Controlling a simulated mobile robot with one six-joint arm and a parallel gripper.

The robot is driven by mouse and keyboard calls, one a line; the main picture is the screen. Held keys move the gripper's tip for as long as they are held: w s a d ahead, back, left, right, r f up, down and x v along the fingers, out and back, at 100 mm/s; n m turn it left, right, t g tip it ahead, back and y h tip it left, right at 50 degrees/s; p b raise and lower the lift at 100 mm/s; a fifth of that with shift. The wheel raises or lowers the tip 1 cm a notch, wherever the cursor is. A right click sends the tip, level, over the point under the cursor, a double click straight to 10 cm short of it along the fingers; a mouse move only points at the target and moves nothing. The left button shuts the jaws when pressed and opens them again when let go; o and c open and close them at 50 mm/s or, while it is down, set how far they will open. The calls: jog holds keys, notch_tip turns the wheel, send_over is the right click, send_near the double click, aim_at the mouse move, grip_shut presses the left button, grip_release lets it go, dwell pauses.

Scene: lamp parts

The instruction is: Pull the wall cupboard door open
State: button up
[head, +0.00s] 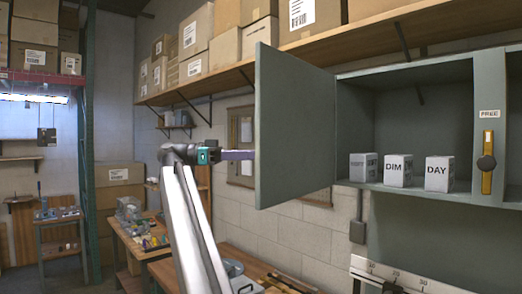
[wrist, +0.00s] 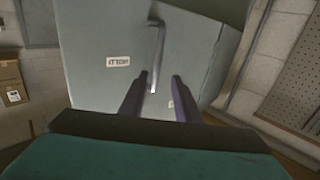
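The grey-green wall cupboard door (head: 295,130) stands swung well open, out from the cupboard (head: 405,75), whose left compartment shows open. In the wrist view the door's outer face (wrist: 95,85) fills the middle, with a slim metal bar handle (wrist: 157,55) and a small label on it. My gripper (wrist: 160,76) is open, with its two dark fingers apart. The handle's lower end shows between them, and I see no finger closed on it. In the head view my gripper (head: 240,155) is at the door's left side, partly hidden by the door.
Small boxes marked DIM (head: 397,171) and DAY (head: 439,174), and another box (head: 364,167), stand in the cupboard. A yellow bar with a dark knob (head: 487,163) is under a FREE label. A shelf of cartons (head: 226,50) runs above. A workbench (head: 250,266) is below.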

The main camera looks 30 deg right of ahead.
jog(key=shift+w+a, duration=0.25)
jog(key=shift+a, duration=0.25)
